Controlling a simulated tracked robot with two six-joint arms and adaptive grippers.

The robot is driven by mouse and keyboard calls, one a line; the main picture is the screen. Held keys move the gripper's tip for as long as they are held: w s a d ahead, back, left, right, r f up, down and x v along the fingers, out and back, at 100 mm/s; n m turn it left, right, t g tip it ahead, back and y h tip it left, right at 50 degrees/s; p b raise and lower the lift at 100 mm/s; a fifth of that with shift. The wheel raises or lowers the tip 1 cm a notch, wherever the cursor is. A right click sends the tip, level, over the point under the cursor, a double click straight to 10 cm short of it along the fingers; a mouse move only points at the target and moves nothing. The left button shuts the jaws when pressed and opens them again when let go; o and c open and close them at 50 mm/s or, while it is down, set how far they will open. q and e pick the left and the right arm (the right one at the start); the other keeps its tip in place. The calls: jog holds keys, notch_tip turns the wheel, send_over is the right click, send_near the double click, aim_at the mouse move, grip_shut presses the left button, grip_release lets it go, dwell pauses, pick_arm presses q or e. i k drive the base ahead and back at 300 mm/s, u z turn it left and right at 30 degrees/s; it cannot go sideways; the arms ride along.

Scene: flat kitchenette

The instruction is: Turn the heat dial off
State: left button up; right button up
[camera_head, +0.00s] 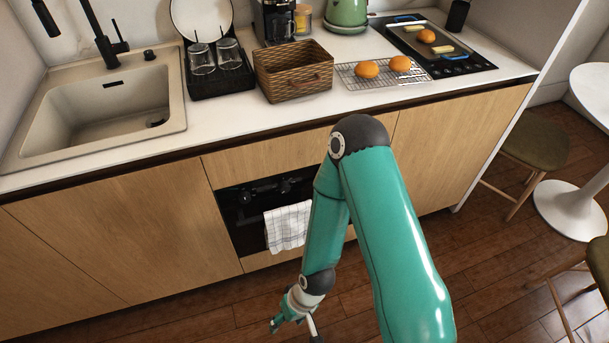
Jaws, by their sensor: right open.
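A black oven (238,222) is built into the wooden cabinet front below the counter. Small dark dials (246,196) show on its upper panel, and their settings are too small to read. My right arm passes in front of the oven's right part and hides it. My right gripper (295,327) is open and empty, low in front of the cabinets, below the oven and apart from the dials. My left gripper is out of view.
A checked towel (287,227) hangs on the oven front. Stools (533,142) stand right.

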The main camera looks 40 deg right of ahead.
aim_at(284, 185)
jog(key=u, duration=0.45)
jog(key=k, duration=1.45)
jog(key=z, duration=0.5)
jog(key=i, duration=1)
jog(key=u, duration=0.05)
